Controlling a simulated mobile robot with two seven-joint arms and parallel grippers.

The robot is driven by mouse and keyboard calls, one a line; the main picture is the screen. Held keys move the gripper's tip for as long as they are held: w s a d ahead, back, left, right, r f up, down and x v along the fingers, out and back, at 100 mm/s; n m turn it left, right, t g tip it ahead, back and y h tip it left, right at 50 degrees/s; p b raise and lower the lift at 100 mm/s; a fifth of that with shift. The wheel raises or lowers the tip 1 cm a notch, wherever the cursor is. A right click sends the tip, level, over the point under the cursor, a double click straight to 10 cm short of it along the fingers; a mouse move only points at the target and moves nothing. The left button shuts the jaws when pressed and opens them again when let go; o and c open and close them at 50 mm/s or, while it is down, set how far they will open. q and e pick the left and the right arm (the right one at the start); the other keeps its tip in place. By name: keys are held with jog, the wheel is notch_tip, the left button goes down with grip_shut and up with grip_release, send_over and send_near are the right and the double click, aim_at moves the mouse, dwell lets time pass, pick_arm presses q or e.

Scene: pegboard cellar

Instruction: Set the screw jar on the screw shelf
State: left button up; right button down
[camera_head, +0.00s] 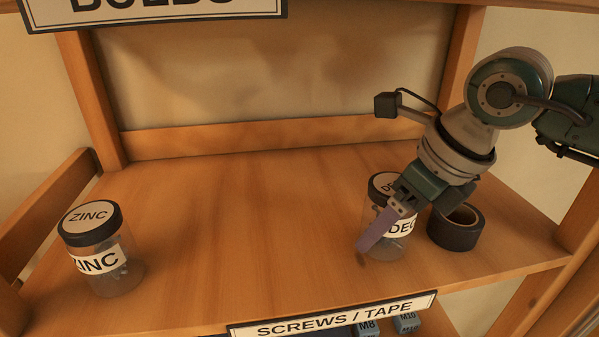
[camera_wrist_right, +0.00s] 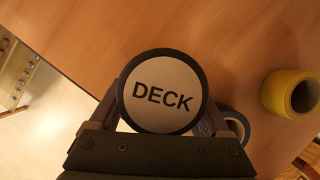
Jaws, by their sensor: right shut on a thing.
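The DECK jar (camera_head: 402,229), clear with a black lid, is upright between the fingers of my right gripper (camera_head: 380,228). Its lid, marked DECK, fills the middle of the right wrist view (camera_wrist_right: 162,92). My right gripper is shut on it, and a finger hides part of its front. The jar is at the right part of the wooden shelf (camera_head: 240,220) labelled SCREWS / TAPE; I cannot tell whether its base touches the board. Another screw jar, marked ZINC (camera_head: 98,258), stands at the shelf's left end. My left gripper is not in view.
A black tape roll (camera_head: 455,228) lies close to the right of the DECK jar. A yellow roll (camera_wrist_right: 291,93) shows in the right wrist view. The shelf's middle is clear. Blue boxes marked M8 (camera_head: 367,327) and M10 (camera_head: 407,322) sit below the front edge.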

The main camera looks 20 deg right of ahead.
jog(key=shift+f, duration=0.15)
grip_release()
